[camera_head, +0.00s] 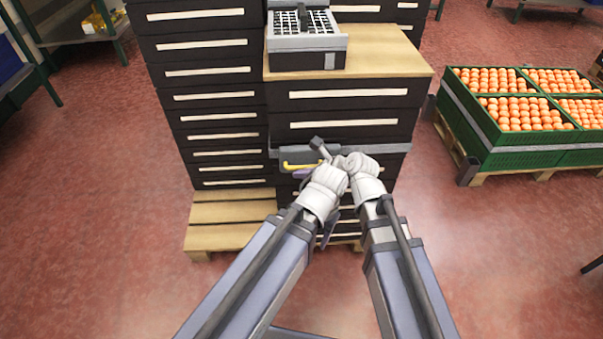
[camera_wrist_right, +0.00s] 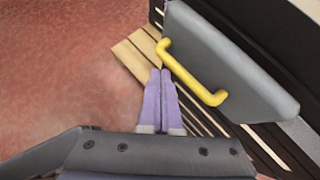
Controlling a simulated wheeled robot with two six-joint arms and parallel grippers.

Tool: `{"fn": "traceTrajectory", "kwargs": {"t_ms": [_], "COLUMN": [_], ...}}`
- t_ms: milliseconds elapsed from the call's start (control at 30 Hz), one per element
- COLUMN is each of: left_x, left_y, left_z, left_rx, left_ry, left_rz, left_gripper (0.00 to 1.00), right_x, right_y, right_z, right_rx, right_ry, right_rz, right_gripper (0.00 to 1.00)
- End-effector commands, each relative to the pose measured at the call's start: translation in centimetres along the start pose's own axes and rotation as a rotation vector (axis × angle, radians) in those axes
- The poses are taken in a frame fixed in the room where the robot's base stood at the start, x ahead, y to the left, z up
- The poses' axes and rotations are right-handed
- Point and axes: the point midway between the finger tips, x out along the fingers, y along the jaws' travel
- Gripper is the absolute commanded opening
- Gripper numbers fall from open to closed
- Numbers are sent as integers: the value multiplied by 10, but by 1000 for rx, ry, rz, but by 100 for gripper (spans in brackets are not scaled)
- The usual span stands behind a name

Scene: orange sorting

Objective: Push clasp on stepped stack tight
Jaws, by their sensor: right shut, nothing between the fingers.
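The stepped stack of dark crates (camera_head: 352,91) stands ahead, with a tall column at left and a lower step at right. A grey band (camera_head: 393,148) runs across the lower step. On it is the grey clasp (camera_head: 296,155) with a yellow handle (camera_head: 300,166), which also shows in the right wrist view (camera_wrist_right: 190,75). My right gripper (camera_head: 302,173) is at the clasp, its purple fingers shut and empty. In the right wrist view its fingertips (camera_wrist_right: 160,73) appear close beside the handle; contact is unclear. My left wrist (camera_head: 323,190) is just left of the right one; its fingers cannot be made out.
A wooden pallet (camera_head: 231,221) lies under the stack. A grey device (camera_head: 305,42) sits on the lower step's wooden top. Green crates of oranges (camera_head: 520,157) stand on a pallet at right.

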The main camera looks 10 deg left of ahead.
Motion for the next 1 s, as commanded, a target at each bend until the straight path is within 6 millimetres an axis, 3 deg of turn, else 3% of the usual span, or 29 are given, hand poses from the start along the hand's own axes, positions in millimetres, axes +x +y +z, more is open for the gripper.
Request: {"fn": "traceTrajectory", "kwargs": {"t_ms": [367, 800, 1000], "left_x": [-6, -48, -50], "left_y": [0, -4, -5], "left_z": [0, 3, 3], "left_rx": [0, 0, 0], "left_ry": [0, 0, 0], "left_rz": [0, 1, 1], "left_gripper": [57, 57, 57], "right_x": [-7, -72, -79], "right_y": [0, 1, 0], "right_z": [1, 2, 0], "right_rx": [1, 2, 0], "right_ry": [0, 0, 0], "right_rz": [-1, -2, 0], "right_gripper": [0, 0, 0]}}
